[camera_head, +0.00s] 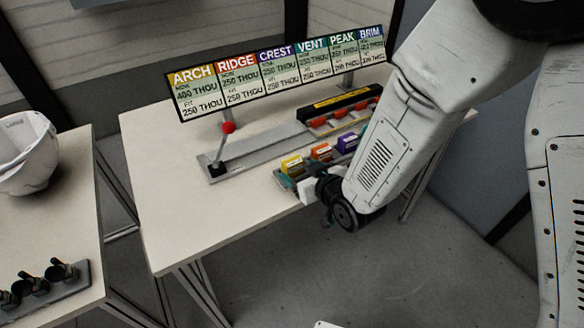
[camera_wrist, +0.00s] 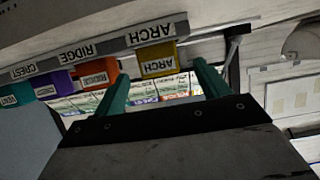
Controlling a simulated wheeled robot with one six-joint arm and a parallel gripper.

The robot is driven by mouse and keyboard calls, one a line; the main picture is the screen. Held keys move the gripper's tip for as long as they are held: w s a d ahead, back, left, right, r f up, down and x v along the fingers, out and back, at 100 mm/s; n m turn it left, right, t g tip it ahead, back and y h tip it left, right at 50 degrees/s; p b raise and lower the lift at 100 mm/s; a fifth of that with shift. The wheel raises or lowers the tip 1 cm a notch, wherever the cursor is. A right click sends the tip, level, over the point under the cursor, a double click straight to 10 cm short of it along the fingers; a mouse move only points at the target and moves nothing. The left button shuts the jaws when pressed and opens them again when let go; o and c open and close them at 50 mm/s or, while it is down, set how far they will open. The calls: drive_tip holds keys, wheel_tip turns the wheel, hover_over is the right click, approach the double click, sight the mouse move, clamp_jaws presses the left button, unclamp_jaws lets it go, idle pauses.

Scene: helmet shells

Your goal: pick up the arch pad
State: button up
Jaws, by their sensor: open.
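The arch pad is a yellow block labelled ARCH, in the left slot of the pad rack in the head view (camera_head: 291,164). In the wrist view, the arch pad (camera_wrist: 157,58) appears upside down between my two green fingertips, beyond them. My gripper (camera_head: 291,182) is at the front of the rack, in front of the arch pad. It is open in the wrist view (camera_wrist: 161,70), with one finger on each side of the pad. I cannot tell whether either finger touches it. My arm hides the right part of the rack.
The orange ridge pad (camera_head: 321,152) and purple crest pad (camera_head: 347,142) sit to the right of the arch pad. Behind stand a lever with a red knob (camera_head: 228,127) and a label board (camera_head: 275,75). A white helmet shell (camera_head: 25,150) is on the left table. The table's left part is clear.

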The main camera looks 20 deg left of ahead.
sight(296, 166)
drive_tip(key=x, duration=0.5)
drive_tip(key=shift+w+a+r, duration=0.1)
drive_tip(key=shift+w, duration=0.05)
drive_tip(key=c, duration=1.1)
drive_tip(key=shift+o, duration=0.2)
drive_tip(key=shift+r, duration=0.1)
